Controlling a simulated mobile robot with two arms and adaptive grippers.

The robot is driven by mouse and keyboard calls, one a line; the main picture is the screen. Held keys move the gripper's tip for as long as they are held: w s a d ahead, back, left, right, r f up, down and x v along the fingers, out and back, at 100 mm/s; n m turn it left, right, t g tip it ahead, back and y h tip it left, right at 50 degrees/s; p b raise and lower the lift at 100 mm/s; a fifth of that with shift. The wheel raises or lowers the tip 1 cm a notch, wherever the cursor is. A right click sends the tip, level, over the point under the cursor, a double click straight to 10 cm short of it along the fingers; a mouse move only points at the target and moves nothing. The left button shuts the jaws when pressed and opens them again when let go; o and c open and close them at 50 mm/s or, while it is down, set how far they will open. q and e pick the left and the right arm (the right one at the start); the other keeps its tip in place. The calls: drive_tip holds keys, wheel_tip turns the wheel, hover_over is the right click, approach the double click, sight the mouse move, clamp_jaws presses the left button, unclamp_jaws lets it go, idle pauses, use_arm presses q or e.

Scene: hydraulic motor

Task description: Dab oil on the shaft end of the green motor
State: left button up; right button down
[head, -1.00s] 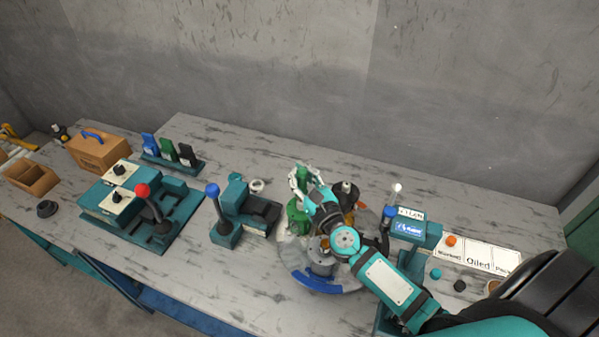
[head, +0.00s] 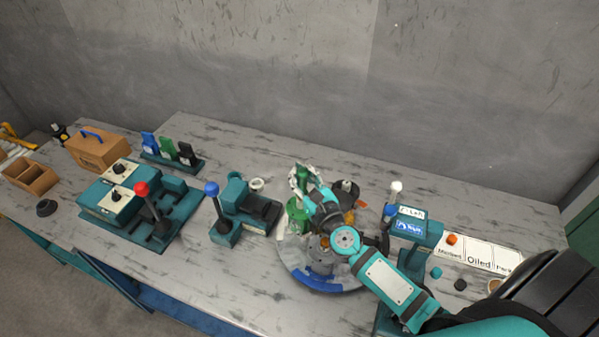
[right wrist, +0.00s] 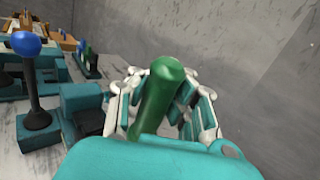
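The green motor (head: 297,216) stands on a round turntable (head: 290,252), partly hidden behind my right arm; its shaft end cannot be made out. My right gripper (head: 302,179) is above and beside the motor. In the right wrist view its white and teal fingers (right wrist: 162,98) close around both sides of a smooth green cylinder with a rounded top (right wrist: 158,95), tilted slightly. What lies below the cylinder is hidden by the gripper's teal body. My left gripper is not in view.
A blue-knobbed lever station (head: 212,190) and a red-knobbed lever station (head: 142,188) stand to the left. A rack (head: 172,162) holds blue, green and black items. At right are a small sign post (head: 411,226) and a white labelled board (head: 480,258).

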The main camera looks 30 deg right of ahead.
drive_tip(key=shift+f+b, duration=0.55)
drive_tip(key=shift+f, duration=0.1)
idle(1.2)
wheel_tip(320, 180, up, 7)
drive_tip(key=p, duration=0.7)
drive_tip(key=shift+r, duration=0.2)
drive_tip(key=shift+f, duration=0.15)
